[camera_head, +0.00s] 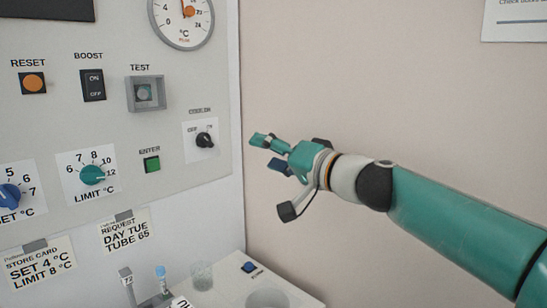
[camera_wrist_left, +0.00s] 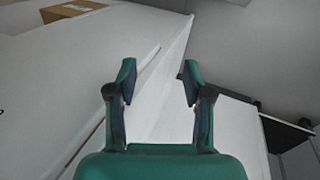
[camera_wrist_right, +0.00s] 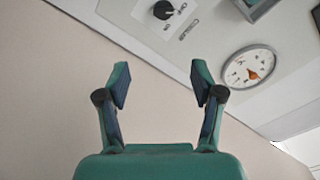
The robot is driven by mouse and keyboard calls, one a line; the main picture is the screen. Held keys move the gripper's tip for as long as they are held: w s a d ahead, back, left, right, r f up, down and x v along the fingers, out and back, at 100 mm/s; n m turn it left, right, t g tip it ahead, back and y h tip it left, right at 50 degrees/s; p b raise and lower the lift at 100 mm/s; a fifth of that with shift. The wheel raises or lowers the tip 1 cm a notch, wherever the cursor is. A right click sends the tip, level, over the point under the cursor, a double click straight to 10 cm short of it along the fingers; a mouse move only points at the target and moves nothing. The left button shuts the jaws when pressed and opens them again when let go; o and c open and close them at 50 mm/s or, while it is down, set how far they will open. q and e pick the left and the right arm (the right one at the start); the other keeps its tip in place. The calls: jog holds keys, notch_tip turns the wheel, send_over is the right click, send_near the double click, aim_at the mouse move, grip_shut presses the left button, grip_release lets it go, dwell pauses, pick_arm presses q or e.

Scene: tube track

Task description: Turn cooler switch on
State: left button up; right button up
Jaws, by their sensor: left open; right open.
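The cooler switch (camera_head: 204,140) is a small black rotary knob on a white plate at the right edge of the grey panel. Its pointer tilts toward the left, to the OFF side. It also shows in the right wrist view (camera_wrist_right: 163,10), near the top. My right gripper (camera_head: 262,155) is open and empty, to the right of the switch and apart from it. In the right wrist view its fingers (camera_wrist_right: 160,88) point toward the panel. My left gripper (camera_wrist_left: 155,82) is open and empty in the left wrist view, away from the panel; the head view does not show it.
The panel also carries a green ENTER button (camera_head: 152,164), a TEST button in a guard (camera_head: 146,93), a BOOST rocker (camera_head: 93,85), a LIMIT knob (camera_head: 93,174) and a dial gauge (camera_head: 183,16).

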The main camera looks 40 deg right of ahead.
jog(key=shift+s, duration=0.45)
dwell(0.3)
jog(key=shift+s, duration=0.1)
jog(key=s, duration=1.1)
jog(key=shift+s+d, duration=0.35)
jog(key=shift+s, duration=0.05)
